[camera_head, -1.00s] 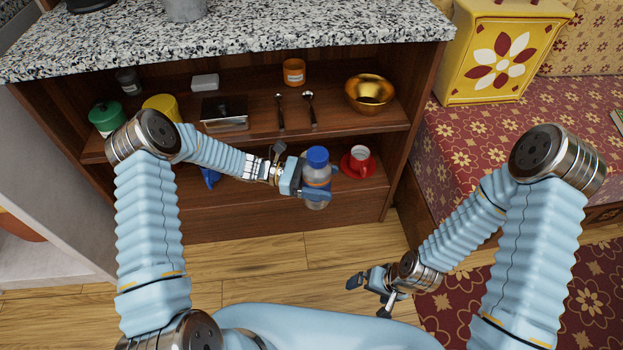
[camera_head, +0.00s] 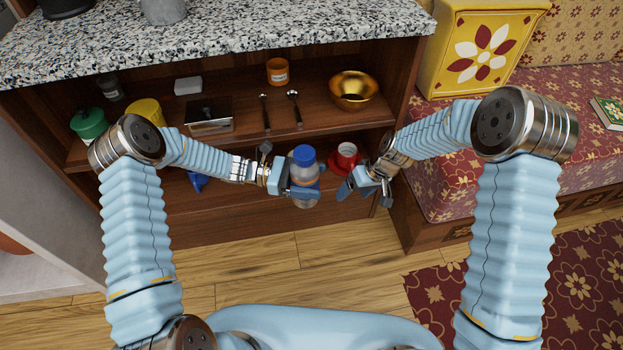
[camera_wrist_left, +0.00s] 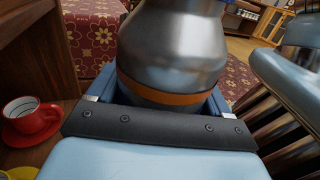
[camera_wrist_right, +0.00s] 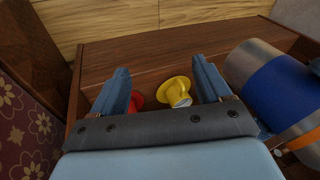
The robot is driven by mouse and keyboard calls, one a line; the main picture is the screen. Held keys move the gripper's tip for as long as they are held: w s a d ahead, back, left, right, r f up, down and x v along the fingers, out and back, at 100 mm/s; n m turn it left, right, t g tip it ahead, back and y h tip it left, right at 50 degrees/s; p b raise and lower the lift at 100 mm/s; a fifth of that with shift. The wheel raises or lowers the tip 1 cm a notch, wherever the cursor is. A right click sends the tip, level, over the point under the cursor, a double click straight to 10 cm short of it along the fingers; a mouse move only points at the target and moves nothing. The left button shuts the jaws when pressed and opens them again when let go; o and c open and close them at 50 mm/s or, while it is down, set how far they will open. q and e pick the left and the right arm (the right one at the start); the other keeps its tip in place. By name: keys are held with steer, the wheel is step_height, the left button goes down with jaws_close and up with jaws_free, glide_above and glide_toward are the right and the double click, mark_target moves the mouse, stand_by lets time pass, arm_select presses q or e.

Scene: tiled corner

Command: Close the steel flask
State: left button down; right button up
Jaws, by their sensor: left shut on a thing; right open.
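The steel flask (camera_head: 304,174) is upright in front of the lower shelf, with a blue cap (camera_head: 304,153) at its top. I cannot tell whether the cap is tight. My left gripper (camera_head: 298,191) is shut around the flask's body. In the left wrist view the steel shoulder (camera_wrist_left: 172,50) and an orange band show between the fingers; the top is cut off. My right gripper (camera_head: 364,191) is open and empty, just right of the flask. In the right wrist view the flask's blue and steel side (camera_wrist_right: 280,88) is at the right, outside the fingers.
A red cup on a red saucer (camera_head: 334,168) sits on the lower shelf behind my right gripper. A yellow cup (camera_wrist_right: 180,92) also shows in the right wrist view. The upper shelf holds a gold bowl (camera_head: 353,90), two spoons and an orange jar (camera_head: 277,71). The floor in front is clear.

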steer(key=w+a+r+n+y, duration=0.1)
steer(key=w+a+r+n, duration=0.15)
steer(key=r, duration=0.55)
steer(key=w+a+r+n, duration=0.2)
steer(key=w+a+r, duration=0.15)
steer(key=r, duration=0.35)
step_height(320, 180, up, 10)
steer(key=n+h, duration=0.3)
steer(key=h, duration=0.2)
glide_above(305, 152)
steer(key=shift+r+g, duration=0.2)
steer(key=shift+g, duration=0.1)
steer(key=shift+f, duration=4.05)
